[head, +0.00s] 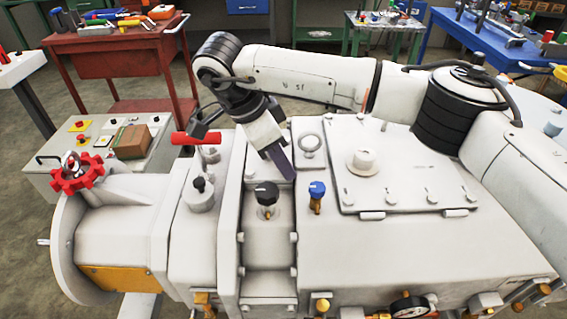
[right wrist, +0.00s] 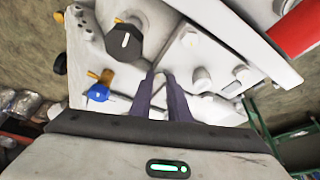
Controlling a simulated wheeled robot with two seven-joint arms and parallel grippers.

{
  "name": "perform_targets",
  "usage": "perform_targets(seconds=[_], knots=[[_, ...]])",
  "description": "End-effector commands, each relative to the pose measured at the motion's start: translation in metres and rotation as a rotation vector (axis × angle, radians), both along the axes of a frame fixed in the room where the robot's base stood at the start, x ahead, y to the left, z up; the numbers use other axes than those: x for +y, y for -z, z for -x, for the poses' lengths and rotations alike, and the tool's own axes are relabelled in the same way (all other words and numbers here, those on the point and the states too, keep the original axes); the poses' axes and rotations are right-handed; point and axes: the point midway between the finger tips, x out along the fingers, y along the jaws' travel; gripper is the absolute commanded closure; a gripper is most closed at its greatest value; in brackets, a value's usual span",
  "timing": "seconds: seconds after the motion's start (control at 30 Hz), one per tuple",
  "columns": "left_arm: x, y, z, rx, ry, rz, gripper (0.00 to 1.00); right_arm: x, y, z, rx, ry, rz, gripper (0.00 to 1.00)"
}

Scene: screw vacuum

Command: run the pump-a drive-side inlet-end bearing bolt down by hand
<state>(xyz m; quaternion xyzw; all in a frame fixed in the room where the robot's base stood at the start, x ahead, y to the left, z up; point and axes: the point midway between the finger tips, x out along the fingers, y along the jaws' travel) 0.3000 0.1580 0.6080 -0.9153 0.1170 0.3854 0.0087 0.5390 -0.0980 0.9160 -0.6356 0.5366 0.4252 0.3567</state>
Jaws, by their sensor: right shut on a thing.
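My right gripper (head: 287,175) reaches down from above onto the pale pump casing (head: 350,245), between the red-handled valve and the blue-capped knob. In the right wrist view its two dark fingers (right wrist: 161,80) are close together, tips at the casing. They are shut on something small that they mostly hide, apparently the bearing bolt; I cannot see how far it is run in. Other pale bolt heads (right wrist: 202,78) stand close by on the casing. My left gripper is not in view.
A black knob (head: 266,194) and a blue-capped knob (head: 317,190) stand just in front of the fingers. A red handwheel (head: 76,173) is at far left.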

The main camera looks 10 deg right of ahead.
Motion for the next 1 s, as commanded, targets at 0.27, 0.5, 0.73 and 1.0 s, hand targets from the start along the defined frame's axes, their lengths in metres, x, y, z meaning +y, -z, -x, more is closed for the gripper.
perform_targets(seconds=[0.27,0.5,0.73,1.0], knots=[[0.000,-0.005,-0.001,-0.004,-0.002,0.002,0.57,0.001,-0.003,-0.003,-0.002,0.263,-0.001,1.00],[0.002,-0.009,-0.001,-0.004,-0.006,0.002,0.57,0.000,-0.003,-0.005,-0.002,0.492,0.001,1.00],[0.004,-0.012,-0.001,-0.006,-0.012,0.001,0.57,-0.001,-0.003,-0.008,-0.003,0.710,0.001,1.00],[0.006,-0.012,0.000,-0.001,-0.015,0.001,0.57,-0.002,-0.003,-0.009,-0.004,0.934,0.000,1.00]])
